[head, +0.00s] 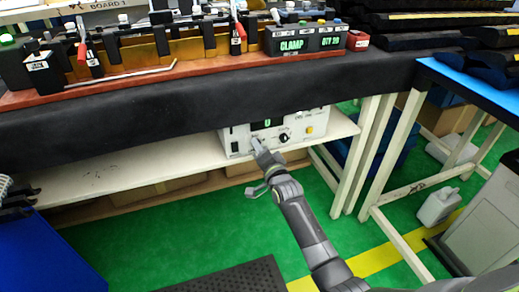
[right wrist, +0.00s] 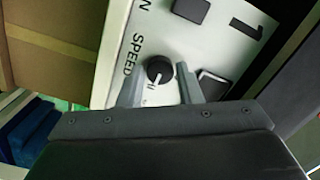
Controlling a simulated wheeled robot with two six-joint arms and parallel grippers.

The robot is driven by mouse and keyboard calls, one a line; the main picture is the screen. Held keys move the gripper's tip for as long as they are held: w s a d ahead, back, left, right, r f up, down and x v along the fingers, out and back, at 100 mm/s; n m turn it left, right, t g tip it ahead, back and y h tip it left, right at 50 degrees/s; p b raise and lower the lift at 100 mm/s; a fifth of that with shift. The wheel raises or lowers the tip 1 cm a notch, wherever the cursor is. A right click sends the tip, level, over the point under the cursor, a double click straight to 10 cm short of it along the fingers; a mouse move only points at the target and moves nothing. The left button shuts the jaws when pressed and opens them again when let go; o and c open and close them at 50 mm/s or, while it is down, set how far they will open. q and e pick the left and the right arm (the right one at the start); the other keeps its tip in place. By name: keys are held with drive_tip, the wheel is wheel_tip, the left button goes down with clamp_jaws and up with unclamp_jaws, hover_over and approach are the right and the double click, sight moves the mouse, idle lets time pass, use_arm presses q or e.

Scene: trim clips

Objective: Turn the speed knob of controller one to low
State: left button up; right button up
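The white controller box (head: 240,142) stands on the shelf under the bench, with a lit green display. In the right wrist view its panel (right wrist: 197,40) bears the word SPEED and a large 1. The black round speed knob (right wrist: 160,70) sits beside that word, its pale mark toward the bottom of the picture. My right gripper (head: 260,149) reaches the left part of the panel and hides the knob in the head view. In the wrist view its fingers (right wrist: 159,86) are open, one on each side of the knob, with small gaps visible. My left gripper is not in view.
Another black knob (head: 283,138) and a yellow button (head: 309,130) are farther right on the box. The dark bench edge (head: 150,122) overhangs the pale shelf (head: 120,172). A table leg (head: 355,155) stands to the right. The shelf left of the box is clear.

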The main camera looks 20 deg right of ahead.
drive_tip(key=c, duration=0.6)
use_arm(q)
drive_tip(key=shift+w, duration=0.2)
use_arm(e)
drive_tip(key=shift+o, duration=0.2)
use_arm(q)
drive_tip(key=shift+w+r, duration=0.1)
use_arm(e)
drive_tip(key=shift+n, duration=0.4)
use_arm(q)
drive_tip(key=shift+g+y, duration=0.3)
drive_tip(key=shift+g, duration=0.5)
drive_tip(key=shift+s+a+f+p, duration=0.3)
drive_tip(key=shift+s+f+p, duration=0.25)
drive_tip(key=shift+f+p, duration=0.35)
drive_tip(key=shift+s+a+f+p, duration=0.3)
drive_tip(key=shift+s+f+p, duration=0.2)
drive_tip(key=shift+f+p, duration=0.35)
use_arm(e)
drive_tip(key=shift+f+n+g+h, duration=0.15)
drive_tip(key=shift+n+h, duration=0.1)
drive_tip(key=shift+n, duration=3.85)
drive_tip(key=shift+r+n+g+h, duration=0.15)
drive_tip(key=shift+n+h, duration=0.1)
drive_tip(key=shift+n, duration=3.85)
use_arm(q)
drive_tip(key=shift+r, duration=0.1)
use_arm(e)
drive_tip(key=shift+f, duration=0.1)
